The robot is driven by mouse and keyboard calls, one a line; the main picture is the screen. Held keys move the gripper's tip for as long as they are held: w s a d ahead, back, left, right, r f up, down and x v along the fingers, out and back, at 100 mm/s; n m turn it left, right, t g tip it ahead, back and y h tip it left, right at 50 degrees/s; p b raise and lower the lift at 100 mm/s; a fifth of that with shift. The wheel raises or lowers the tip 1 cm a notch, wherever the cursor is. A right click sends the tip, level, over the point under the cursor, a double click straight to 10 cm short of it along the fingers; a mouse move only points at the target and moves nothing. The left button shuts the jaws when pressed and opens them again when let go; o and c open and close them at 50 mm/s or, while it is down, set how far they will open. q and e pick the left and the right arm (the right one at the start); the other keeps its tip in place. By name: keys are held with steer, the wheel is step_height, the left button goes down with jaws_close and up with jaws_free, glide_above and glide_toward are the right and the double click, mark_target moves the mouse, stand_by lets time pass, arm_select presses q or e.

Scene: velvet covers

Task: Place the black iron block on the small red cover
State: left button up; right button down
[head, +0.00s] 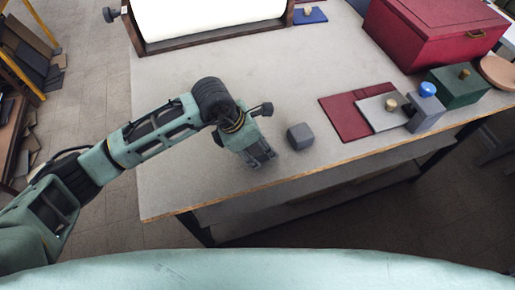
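A small dark grey block (300,136), which looks like the black iron block, stands on the table near its front edge. A flat dark red cover (341,117) lies to its right, with a gap between them. A light grey plate with a gold knob (379,111) overlaps the right part of this cover. My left gripper (260,161) is just left of the block, pointing down, and appears apart from it. Its fingertips are too small and dark to tell whether they are open. My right gripper is not in view.
A grey block with a blue knob (426,110) and a green box (459,87) stand to the right. A large red chest (432,32) is behind them. A wood-framed white roll (205,22) and a blue piece (310,16) are at the back. The table's middle is clear.

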arm_select(q)
jaws_close()
steer(key=shift+w+r, duration=0.1)
stand_by(0.4)
steer(key=shift+r, duration=0.1)
steer(key=shift+r+b, duration=0.45)
steer(key=shift+r, duration=0.3)
steer(key=r, duration=0.1)
steer(key=d+r+b, duration=0.1)
steer(key=shift+r, duration=0.3)
steer(key=shift+s+d+r+b, duration=1.75)
steer(key=shift+d+r, duration=1.6)
steer(key=shift+d, duration=1.9)
steer(key=s+a+f+m+g+y, duration=0.1)
steer(key=s+a+m+g, duration=0.1)
steer(key=a+m, duration=0.5)
steer(key=s+a+f+m+g+y, duration=0.1)
steer(key=s+a+m+g, duration=0.1)
steer(key=a+m, duration=0.6)
steer(key=s+a+f+m+g+y, duration=0.1)
steer(key=a+m, duration=0.6)
steer(key=a, duration=0.8)
steer(key=shift+s+a+f+g+y+b, duration=0.35)
steer(key=shift+s+g+y, duration=0.25)
steer(key=shift+s, duration=0.2)
